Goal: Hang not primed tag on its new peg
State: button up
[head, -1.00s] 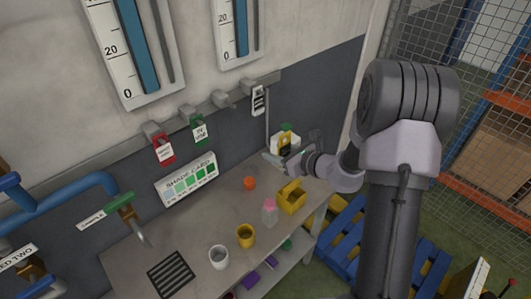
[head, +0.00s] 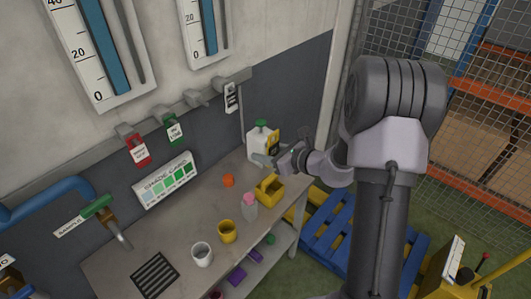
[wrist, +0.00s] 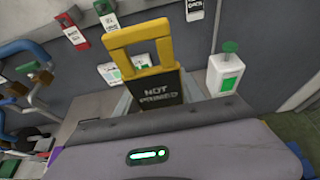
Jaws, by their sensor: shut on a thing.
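My gripper (head: 270,158) is shut on the not primed tag. In the wrist view the tag (wrist: 165,87) has a yellow loop handle on top and a dark plate reading "NOT PRIMED", upright between my fingers (wrist: 160,122). In the head view the tag (head: 274,143) shows as a small yellow patch over the right end of the bench. The wall rail above the bench carries a row of grey pegs. Two pegs (head: 194,98) (head: 217,85) look bare. The tag is apart from the rail.
A red tag (head: 139,152), a green tag (head: 174,131) and a black-and-white tag (head: 231,98) hang from the rail. A white jug with a green cap (head: 255,143) stands close to my gripper. A yellow container (head: 268,189), pink-topped bottle (head: 249,207) and cups stand on the bench (head: 190,215).

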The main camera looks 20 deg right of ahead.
jog(key=s+d, duration=0.3)
jog(key=s, duration=0.3)
jog(key=shift+d+r+b, duration=0.15)
jog(key=shift+r+b, duration=0.05)
jog(key=shift+b, duration=0.25)
